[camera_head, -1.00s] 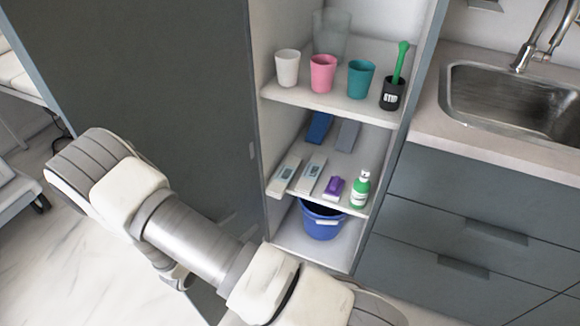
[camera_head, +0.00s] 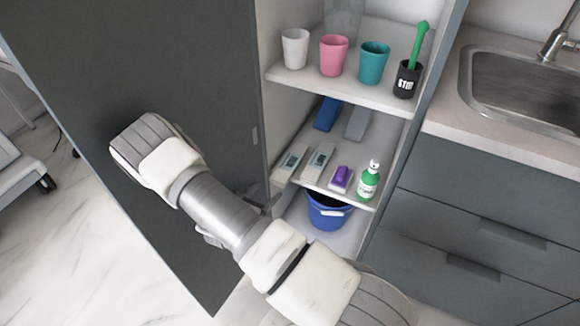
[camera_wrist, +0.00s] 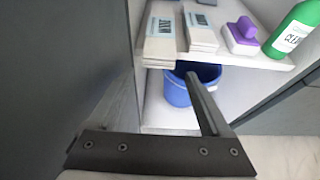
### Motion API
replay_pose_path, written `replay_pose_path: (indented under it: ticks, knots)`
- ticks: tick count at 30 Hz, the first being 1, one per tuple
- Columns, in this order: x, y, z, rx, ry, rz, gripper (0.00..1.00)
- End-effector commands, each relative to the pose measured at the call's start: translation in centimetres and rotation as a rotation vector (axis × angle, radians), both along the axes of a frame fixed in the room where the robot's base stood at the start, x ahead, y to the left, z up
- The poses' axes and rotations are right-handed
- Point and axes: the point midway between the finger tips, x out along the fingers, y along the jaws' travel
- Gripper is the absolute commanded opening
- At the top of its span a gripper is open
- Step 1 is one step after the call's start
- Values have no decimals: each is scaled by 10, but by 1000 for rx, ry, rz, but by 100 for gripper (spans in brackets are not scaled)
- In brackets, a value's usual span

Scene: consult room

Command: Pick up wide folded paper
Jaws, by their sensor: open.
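Two pale folded-paper stacks with blue-green labels lie side by side on the middle shelf: a left one (camera_head: 289,164) and a right one (camera_head: 317,163). I cannot tell which is the wide one. In the wrist view the left stack (camera_wrist: 161,45) and the right stack (camera_wrist: 201,35) have their near ends at the shelf's front edge. My gripper (camera_wrist: 162,75) is open and empty, its fingers pointing toward the shelf, below and in front of the left stack. In the head view my arm mostly hides the gripper.
A purple-topped block (camera_head: 341,178) and a green bottle (camera_head: 369,181) stand right of the stacks. A blue bucket (camera_head: 328,212) sits below. Cups, including a pink cup (camera_head: 333,55), stand on the shelf above. A dark open door (camera_head: 190,80) is close on the left.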

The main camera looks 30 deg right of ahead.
Motion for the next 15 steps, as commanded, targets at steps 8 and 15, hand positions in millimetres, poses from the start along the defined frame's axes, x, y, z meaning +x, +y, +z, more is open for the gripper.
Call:
replay_pose_path:
  ticks: [8,15]
  knots:
    - [11,-14,-8,0,0,0,82]
    - [29,-35,-25,0,-1,-3,82]
